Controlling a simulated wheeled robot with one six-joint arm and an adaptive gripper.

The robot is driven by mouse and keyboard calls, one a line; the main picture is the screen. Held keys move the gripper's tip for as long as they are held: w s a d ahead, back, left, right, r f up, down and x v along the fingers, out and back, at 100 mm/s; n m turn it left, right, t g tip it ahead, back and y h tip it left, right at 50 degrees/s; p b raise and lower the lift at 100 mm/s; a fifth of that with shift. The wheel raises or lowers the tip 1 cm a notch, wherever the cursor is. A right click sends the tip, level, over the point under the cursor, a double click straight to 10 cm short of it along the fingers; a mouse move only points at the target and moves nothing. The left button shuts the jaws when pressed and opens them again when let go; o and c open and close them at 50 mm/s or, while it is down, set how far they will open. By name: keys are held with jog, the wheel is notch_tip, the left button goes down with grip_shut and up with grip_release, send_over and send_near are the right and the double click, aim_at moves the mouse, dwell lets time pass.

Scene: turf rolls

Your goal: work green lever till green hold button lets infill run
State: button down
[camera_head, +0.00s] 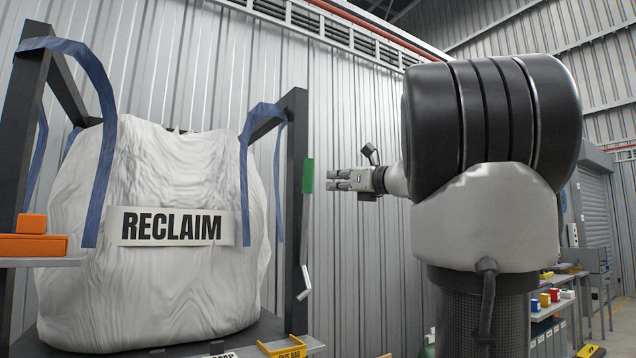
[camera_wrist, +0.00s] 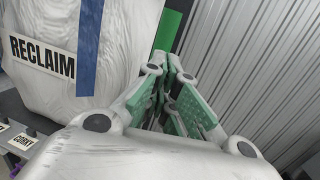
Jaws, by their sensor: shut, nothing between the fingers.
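A green upright piece (camera_head: 308,175), probably the green lever's grip, is at the right post of the bag frame. A grey bar hangs below it to a pale, bent end. The green piece also shows in the wrist view (camera_wrist: 168,30), just beyond my fingertips. My gripper (camera_head: 330,180) is level with it, just to its right in the head view, with the fingers pointing left. In the wrist view my gripper (camera_wrist: 167,62) has its green-padded fingers together and empty. I cannot tell whether the tips touch the green piece. I make out no green hold button.
A big white bag labelled RECLAIM (camera_head: 190,270) hangs by blue straps in a dark frame (camera_head: 297,130). Orange blocks (camera_head: 33,243) are on a shelf at left. A yellow-edged tray (camera_head: 283,346) is low in front. Stocked shelves (camera_head: 550,305) stand at right. A corrugated wall is behind.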

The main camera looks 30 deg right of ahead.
aim_at(312, 178)
jog(key=x, duration=0.6)
jog(key=shift+w+a, duration=0.1)
jog(key=shift+w, duration=0.2)
jog(key=w, duration=0.3)
jog(key=shift+r, duration=0.5)
